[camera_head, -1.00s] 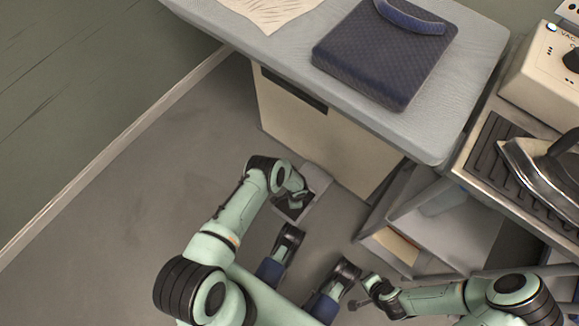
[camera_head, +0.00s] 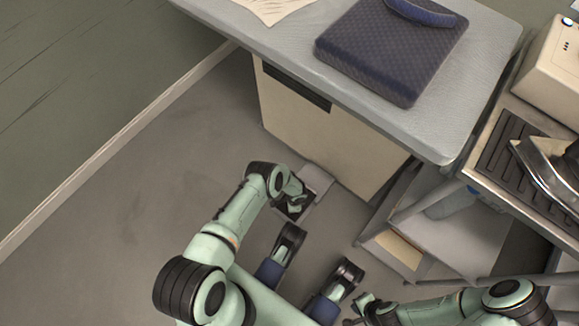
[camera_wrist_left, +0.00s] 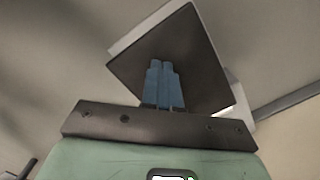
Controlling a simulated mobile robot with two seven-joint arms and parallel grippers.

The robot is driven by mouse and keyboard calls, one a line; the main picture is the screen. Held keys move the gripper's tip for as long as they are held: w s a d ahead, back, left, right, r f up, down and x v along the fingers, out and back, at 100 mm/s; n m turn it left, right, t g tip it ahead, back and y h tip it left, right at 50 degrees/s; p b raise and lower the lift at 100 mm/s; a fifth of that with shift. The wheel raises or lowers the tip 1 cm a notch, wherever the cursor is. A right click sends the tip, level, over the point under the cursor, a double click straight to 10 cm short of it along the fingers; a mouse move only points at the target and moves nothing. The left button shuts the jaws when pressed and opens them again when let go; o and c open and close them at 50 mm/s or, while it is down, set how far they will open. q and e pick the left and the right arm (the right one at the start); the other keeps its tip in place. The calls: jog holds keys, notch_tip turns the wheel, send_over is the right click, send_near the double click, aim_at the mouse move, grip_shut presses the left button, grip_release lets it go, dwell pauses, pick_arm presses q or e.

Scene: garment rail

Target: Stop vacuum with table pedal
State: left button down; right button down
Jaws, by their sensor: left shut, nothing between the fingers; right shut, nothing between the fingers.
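The pedal (camera_head: 318,181) is on the floor at the foot of the ironing table's cabinet, a light grey frame with a dark pad. In the left wrist view the dark pad (camera_wrist_left: 200,50) fills the upper middle, with its pale rim behind. My left gripper (camera_head: 298,204) reaches down over the pedal and partly hides it. Its blue fingers (camera_wrist_left: 162,84) are shut, empty and in front of the pad; I cannot tell whether they touch it. My right gripper (camera_head: 357,309) is shut and empty, low near the bottom edge.
The padded ironing table (camera_head: 270,42) carries a folded navy garment (camera_head: 385,50) and a paper sheet (camera_head: 272,6). At right a metal stand holds an iron (camera_head: 550,175) and a cream control box (camera_head: 545,70). Open floor (camera_head: 150,200) lies to the left.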

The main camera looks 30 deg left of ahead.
pick_arm(q)
jog(key=shift+f+b, duration=0.55)
jog(key=shift+f, duration=1.1)
pick_arm(e)
jog(key=shift+w+f, duration=0.15)
jog(key=shift+f, duration=0.2)
pick_arm(q)
jog(key=shift+d, duration=0.1)
jog(key=shift+w+d+r, duration=0.3)
jog(key=shift+w+d, duration=0.25)
jog(key=shift+d, duration=0.05)
jog(key=shift+w+d+r, duration=0.25)
jog(key=shift+w+d, duration=0.3)
jog(key=shift+d, duration=0.05)
